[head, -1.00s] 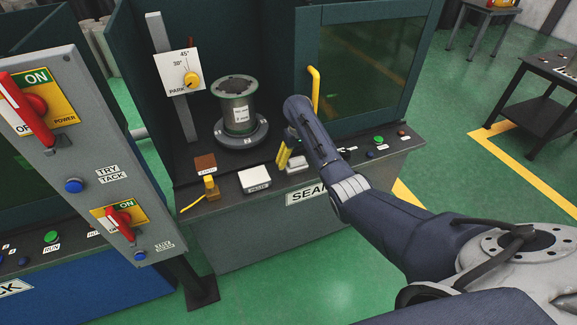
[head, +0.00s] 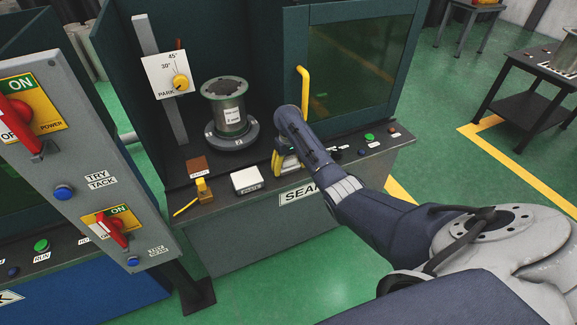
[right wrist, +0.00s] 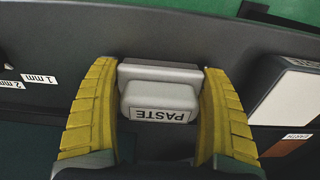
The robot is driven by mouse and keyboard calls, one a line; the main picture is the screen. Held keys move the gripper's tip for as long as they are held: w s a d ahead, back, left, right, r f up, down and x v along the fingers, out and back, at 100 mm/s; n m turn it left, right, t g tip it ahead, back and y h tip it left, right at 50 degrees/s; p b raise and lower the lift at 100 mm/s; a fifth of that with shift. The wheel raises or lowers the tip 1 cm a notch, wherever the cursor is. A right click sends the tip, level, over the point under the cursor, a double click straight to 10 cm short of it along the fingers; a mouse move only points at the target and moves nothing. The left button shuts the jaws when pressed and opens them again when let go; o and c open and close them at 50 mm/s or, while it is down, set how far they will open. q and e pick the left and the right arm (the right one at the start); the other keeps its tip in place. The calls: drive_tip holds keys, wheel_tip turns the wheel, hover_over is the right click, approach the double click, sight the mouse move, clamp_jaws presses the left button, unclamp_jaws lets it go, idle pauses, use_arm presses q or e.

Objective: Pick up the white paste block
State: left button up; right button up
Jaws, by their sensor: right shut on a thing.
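The white paste block (right wrist: 158,96) is a small stepped block with a PASTE label, shown upside down in the right wrist view. My right gripper (right wrist: 162,72) has its yellow fingers on both sides of the block, shut on it. In the head view the right gripper (head: 279,162) is at the bench top, right of a larger white box, and mostly hides the block. Whether the block is clear of the surface cannot be told. My left gripper is not in view.
The white box (head: 247,180), a brown square (head: 197,167) and a yellow-topped item (head: 203,188) are left of the gripper. The flanged cylinder (head: 226,108) stands behind on a round base. A yellow door handle (head: 304,90) is close behind my arm.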

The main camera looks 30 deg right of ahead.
sight(289, 158)
drive_tip(key=shift+c, duration=1.4)
drive_tip(key=shift+r, duration=0.1)
drive_tip(key=shift+r, duration=4.95)
drive_tip(key=o, duration=0.6)
drive_tip(key=shift+c, duration=0.2)
drive_tip(key=c, duration=0.4)
